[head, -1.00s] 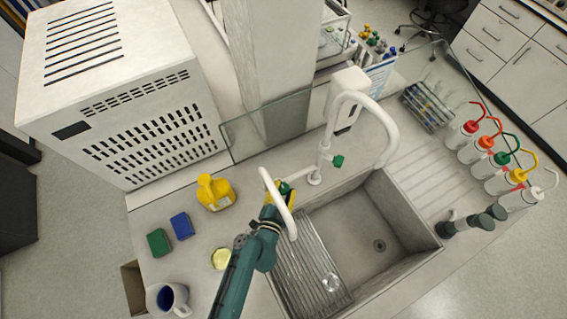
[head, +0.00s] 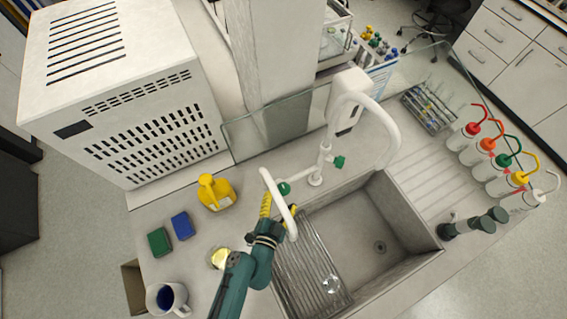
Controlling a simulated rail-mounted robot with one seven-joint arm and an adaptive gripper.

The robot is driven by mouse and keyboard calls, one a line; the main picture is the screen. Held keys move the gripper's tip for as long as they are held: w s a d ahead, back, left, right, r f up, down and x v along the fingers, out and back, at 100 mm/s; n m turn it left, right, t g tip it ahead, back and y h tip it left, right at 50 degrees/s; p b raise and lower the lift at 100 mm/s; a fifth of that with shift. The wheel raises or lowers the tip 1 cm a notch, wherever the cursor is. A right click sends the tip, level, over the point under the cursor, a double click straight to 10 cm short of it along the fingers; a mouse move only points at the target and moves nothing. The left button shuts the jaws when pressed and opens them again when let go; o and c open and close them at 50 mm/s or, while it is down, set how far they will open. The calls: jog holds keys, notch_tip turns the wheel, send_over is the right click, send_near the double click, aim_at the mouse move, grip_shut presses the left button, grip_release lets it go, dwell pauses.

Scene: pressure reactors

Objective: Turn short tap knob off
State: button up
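The white tap has a tall arched spout (head: 388,115) and a short curved spout (head: 272,186). One green knob (head: 284,188) is beside the short spout, and its face shows. A second green knob (head: 339,162) is on the right of the tap column. My gripper (head: 279,203) has yellow fingers and is just in front of the short spout's knob, apart from it as far as I can see. One finger shows left of the short spout and a bit of yellow shows right of it, so the fingers look spread. The spout hides part of the gripper.
The sink (head: 375,215) with a ribbed draining insert (head: 308,265) lies below right. A glass screen (head: 265,132) stands behind the tap. A yellow bottle (head: 215,192), blue and green sponges and a mug (head: 167,298) are on the left. Wash bottles (head: 487,145) stand far right.

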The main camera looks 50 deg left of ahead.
jog(key=v, duration=0.3)
jog(key=shift+s+d+r, duration=0.15)
jog(key=shift+s, duration=0.1)
dwell(0.5)
